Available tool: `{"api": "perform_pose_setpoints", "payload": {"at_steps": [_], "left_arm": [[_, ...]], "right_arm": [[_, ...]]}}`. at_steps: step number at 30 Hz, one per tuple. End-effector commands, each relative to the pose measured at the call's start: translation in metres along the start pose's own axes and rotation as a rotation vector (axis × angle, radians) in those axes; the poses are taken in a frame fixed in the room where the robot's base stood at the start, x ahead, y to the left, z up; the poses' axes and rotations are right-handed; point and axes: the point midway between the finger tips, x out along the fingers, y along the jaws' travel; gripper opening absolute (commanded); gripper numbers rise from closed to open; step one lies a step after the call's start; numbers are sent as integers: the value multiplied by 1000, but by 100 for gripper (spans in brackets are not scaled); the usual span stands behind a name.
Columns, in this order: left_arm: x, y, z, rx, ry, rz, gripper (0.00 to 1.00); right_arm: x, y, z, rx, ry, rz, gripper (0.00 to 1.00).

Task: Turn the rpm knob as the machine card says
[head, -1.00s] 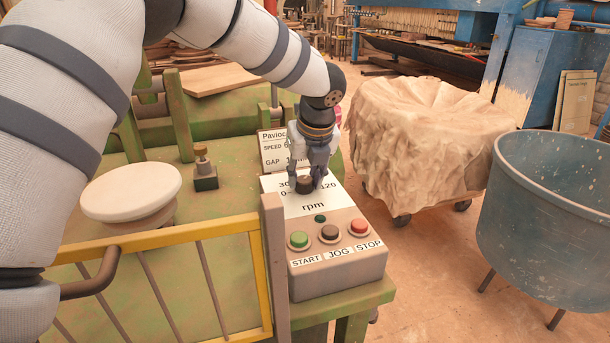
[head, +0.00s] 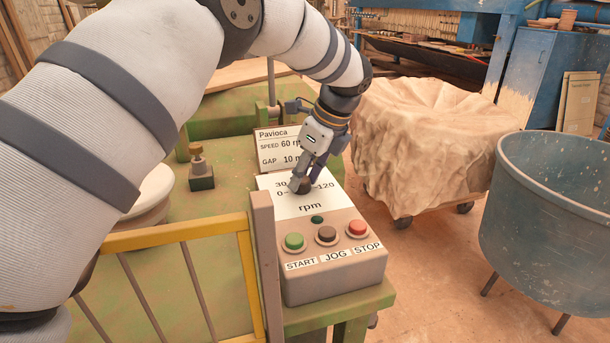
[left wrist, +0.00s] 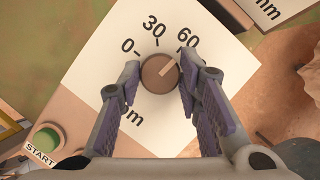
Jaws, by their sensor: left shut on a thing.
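The brown round rpm knob (left wrist: 160,73) sits on the white dial plate (head: 270,188) of the control box. Its pale pointer line aims up and right, towards the 60 mark (left wrist: 187,37); the exact alignment is partly hidden by a finger. My left gripper (head: 303,187) is shut on the knob from above, one finger on each side; its fingers (left wrist: 160,76) also show in the left wrist view. The machine card (head: 278,148), headed Pavioca, stands behind the box and reads speed 60 rpm, with the gap line partly covered. My right gripper is not in view.
Green START (head: 293,241), brown JOG (head: 326,234) and red STOP (head: 356,227) buttons sit on the box front, below the knob. A yellow guard rail (head: 180,234) stands to the left. A cloth-covered cart (head: 420,140) and blue tub (head: 550,220) stand to the right.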

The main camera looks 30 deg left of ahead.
Motion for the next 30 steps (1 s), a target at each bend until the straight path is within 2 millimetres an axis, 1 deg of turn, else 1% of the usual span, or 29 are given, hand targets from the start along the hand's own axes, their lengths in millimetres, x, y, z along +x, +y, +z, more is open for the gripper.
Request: {"api": "perform_pose_setpoints", "payload": {"at_steps": [1, 9, 22, 23, 24, 25, 30], "left_arm": [[4, 0, -2, -13, 1, 11, 4], [3, 0, -2, -70, 1, 35, 4], [3, 0, -2, -77, 2, 39, 4], [3, 0, -2, -77, 2, 39, 36], [3, 1, -2, -77, 2, 39, 45], [2, 0, -2, -77, 2, 39, 51], [2, 0, -1, -78, 1, 36, 51]], "right_arm": [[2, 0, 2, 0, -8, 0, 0], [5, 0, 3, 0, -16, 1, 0], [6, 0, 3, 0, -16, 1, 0], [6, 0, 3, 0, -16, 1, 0], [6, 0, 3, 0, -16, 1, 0], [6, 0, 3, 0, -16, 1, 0], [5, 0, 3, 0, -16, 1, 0]]}}
